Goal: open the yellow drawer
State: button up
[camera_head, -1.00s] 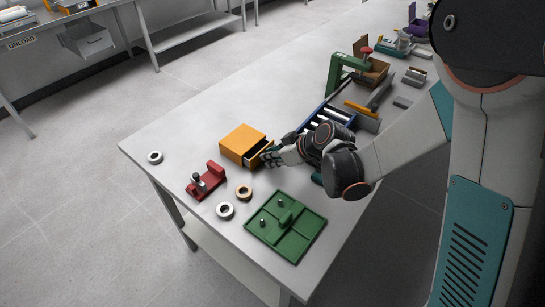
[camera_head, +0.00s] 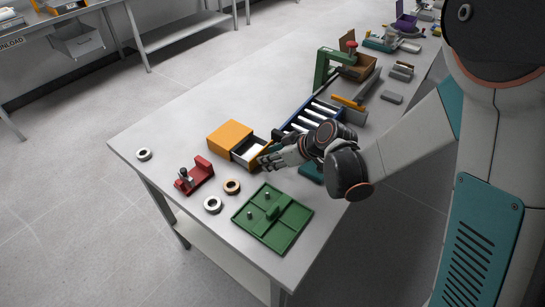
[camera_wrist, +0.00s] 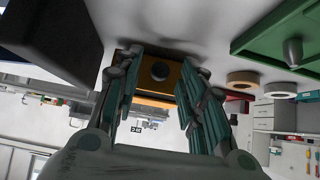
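The yellow drawer unit (camera_head: 230,134) is an orange-yellow box on the near part of the grey table. Its drawer (camera_head: 248,150) is pulled well out toward my gripper, with the pale inside showing. My gripper (camera_head: 266,162) is at the drawer's front, low over the table. In the wrist view, my gripper (camera_wrist: 160,62) has its two ribbed teal fingers apart, one on each side of the drawer's round dark knob (camera_wrist: 159,72). Gaps show between the knob and both fingers.
A green tray (camera_head: 290,240) lies near my gripper at the front corner. A red fixture (camera_head: 197,176) and several rings (camera_head: 232,186) lie left of it. A blue roller rack (camera_head: 299,125) and a green press (camera_head: 322,66) stand behind. Bare table lies around the left ring (camera_head: 144,154).

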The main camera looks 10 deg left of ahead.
jog(key=v, duration=1.2)
dwell(0.3)
jog(key=s+d+r+m+t+h, duration=0.1)
jog(key=s+d+r+m+h, duration=0.3)
jog(key=s+d+m, duration=0.2)
jog(key=s+d+r+m+t+h, duration=0.1)
jog(key=s+d+r+m+h, duration=0.2)
jog(key=s+d+m, duration=0.3)
jog(key=s+d+r, duration=0.1)
jog(key=s+d, duration=0.3)
jog(key=d, duration=0.3)
jog(key=shift+r+t+h, duration=0.2)
jog(key=shift+t+h, duration=0.1)
jog(key=shift+h, duration=0.1)
